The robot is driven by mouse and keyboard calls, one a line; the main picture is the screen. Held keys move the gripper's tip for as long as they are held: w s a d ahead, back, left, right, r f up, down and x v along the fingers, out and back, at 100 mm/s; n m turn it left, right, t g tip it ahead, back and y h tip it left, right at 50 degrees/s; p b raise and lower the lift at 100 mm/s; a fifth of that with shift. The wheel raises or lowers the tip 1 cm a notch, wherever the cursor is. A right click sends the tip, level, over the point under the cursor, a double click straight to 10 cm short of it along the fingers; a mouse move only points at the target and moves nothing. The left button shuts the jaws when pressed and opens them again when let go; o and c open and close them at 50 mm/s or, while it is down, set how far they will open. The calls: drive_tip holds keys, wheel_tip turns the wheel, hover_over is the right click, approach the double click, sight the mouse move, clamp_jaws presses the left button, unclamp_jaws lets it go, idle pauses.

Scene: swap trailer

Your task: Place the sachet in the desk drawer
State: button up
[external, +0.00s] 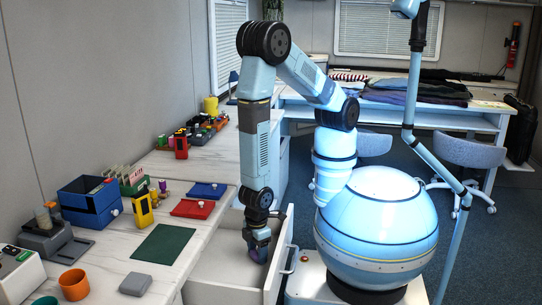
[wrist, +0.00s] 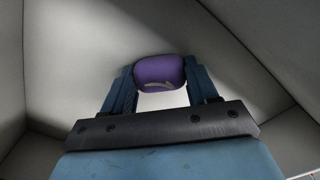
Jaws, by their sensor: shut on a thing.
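My gripper (external: 258,240) points down inside the open desk drawer (external: 222,270) in the external view. In the wrist view my gripper (wrist: 158,82) is shut on a small purple, rounded thing (wrist: 159,72) with a pale mark, which I take to be the sachet. The drawer's pale inner walls (wrist: 60,60) surround it there. The drawer is pulled out from the desk (external: 190,205), its front panel with a handle (external: 290,258) toward my base. I cannot tell whether the purple thing touches the drawer floor.
On the desk stand a blue box (external: 90,205), a yellow device (external: 143,210), a red pouch (external: 193,209), a blue pouch (external: 207,190), a green mat (external: 163,245), a grey block (external: 135,284) and an orange cup (external: 74,284). The drawer walls stand close around my gripper.

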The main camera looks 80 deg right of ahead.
drive_tip(key=shift+f, duration=0.1)
drive_tip(key=o, duration=1)
wheel_tip(320, 180, up, 12)
drive_tip(key=shift+r, duration=0.1)
idle(0.4)
